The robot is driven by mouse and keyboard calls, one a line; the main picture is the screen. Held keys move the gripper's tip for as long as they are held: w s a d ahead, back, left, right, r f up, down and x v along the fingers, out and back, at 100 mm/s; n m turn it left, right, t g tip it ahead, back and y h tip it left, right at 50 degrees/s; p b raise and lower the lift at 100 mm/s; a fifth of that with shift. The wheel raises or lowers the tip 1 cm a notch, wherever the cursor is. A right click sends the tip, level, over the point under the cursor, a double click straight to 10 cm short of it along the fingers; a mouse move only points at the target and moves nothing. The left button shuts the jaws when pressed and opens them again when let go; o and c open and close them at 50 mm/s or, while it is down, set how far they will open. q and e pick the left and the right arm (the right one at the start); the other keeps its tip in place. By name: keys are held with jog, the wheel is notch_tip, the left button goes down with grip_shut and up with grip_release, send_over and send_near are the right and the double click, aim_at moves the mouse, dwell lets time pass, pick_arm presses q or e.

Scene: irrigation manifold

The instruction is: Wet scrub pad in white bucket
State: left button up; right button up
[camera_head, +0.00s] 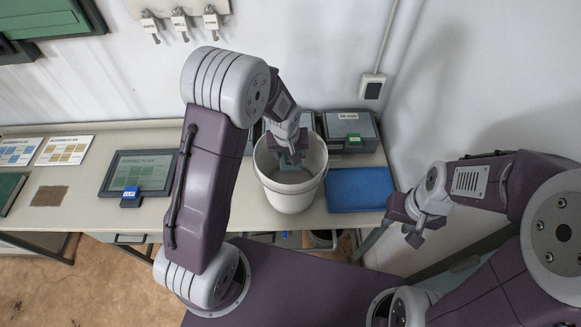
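The white bucket (291,196) stands upright on the bench at the centre, its open top facing up. My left gripper (290,160) reaches down into its mouth from above. A dull grey-green patch (289,174) shows below the fingertips inside the bucket; I cannot tell whether it is the scrub pad or water. The fingers are small and dark there, so their grip is unclear. My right gripper (403,224) is open and empty, to the right of the bucket near the bench's right end.
A blue tray (360,190) lies just right of the bucket, with a grey box (350,127) behind it. To the left are a dark-framed board (138,171) with a blue clip-like piece (130,197), a brown square (49,196) and printed cards (65,150). The wall is close behind.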

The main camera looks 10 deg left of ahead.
pick_arm(q)
jog(key=shift+r+p, duration=3.25)
jog(key=shift+r, duration=1.15)
notch_tip(320, 180, up, 4)
jog(key=p, duration=0.3)
